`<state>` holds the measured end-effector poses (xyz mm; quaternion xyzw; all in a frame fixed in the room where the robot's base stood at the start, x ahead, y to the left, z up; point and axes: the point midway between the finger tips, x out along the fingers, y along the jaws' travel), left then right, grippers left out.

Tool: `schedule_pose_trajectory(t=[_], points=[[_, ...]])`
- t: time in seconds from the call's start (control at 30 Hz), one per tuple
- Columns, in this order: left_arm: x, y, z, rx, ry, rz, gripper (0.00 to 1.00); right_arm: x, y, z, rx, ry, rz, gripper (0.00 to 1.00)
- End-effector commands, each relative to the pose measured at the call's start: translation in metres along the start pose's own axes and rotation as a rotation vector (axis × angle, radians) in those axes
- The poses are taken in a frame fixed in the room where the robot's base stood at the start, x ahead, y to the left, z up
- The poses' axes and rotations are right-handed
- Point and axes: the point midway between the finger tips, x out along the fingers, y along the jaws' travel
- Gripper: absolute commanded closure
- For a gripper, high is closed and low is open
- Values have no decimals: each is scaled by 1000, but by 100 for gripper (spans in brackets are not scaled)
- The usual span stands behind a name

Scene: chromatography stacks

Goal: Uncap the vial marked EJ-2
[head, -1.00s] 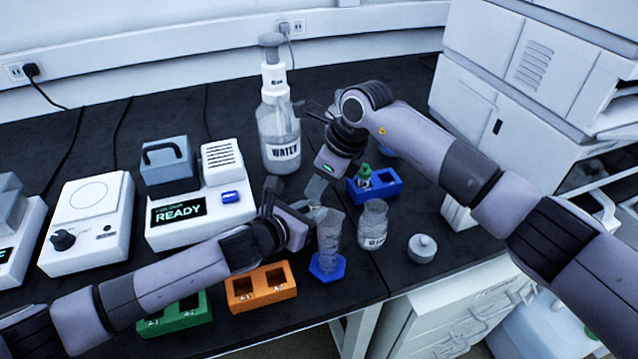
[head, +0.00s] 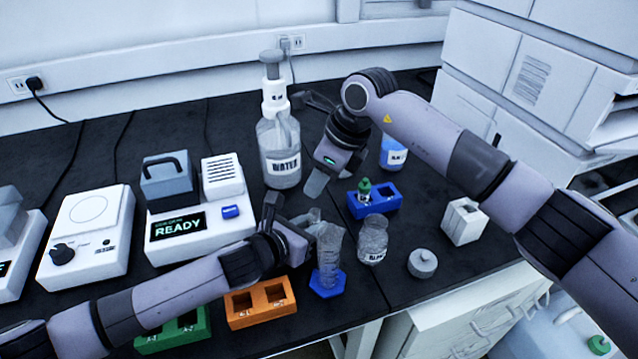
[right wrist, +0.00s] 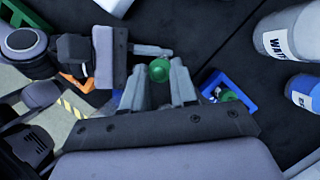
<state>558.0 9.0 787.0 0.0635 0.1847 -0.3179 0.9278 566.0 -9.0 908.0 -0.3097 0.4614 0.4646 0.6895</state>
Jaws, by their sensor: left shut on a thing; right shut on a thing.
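My right gripper (head: 316,186) points down above my left gripper. In the right wrist view its fingertips (right wrist: 158,82) are closed around a green cap (right wrist: 159,70). My left gripper (head: 312,216) is shut just below, above the graduated cylinder; its fingers (right wrist: 152,50) also show beside the cap in the right wrist view. A small clear vial seems to be between them, mostly hidden; I cannot read its marking or tell whether the cap is still on it. Another green-capped vial (head: 365,188) stands in the blue rack (head: 384,206), and it also shows in the right wrist view (right wrist: 228,95).
The graduated cylinder (head: 328,250) and a labelled glass jar (head: 372,240) stand close under the grippers. A grey lidded pot (head: 422,263), white block (head: 464,222), orange rack (head: 262,303), green rack (head: 172,334), WATER bottle (head: 279,150) and READY instrument (head: 200,225) surround them.

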Motion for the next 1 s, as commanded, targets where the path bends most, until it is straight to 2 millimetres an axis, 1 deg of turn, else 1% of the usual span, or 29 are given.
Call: schedule_pose_trajectory(t=[0.03, 0.07, 0.1, 0.13, 0.17, 0.43, 0.57, 0.67, 0.77, 1.0], points=[[0, 0, 0, 0, 1, 0, 100, 0, 0, 0, 0, 0, 0, 100], [0, 0, 0, 0, 1, 0, 71, 0, 0, 0, 0, 0, 0, 100], [0, 0, 0, 0, 1, 0, 58, 0, 0, 0, 0, 0, 0, 100], [0, 0, 0, 0, 1, 0, 49, 0, 0, 0, 0, 0, 0, 100], [0, 0, 0, 0, 1, 0, 45, 0, 0, 0, 0, 0, 0, 100], [0, 0, 0, 0, 0, 0, 45, 0, 0, 0, 0, 0, 0, 100], [-5, 0, 0, 0, 1, 0, 45, -1, 0, 0, 0, -1, 0, 100], [-14, 1, 0, -1, 1, 0, 45, -3, 0, 1, 0, -1, -1, 100], [-28, 1, 1, 2, 1, 0, 45, -6, 0, 2, 0, -1, -1, 100], [-66, 0, 0, 1, 2, 0, 45, -11, 0, 5, 0, -1, -1, 100]])
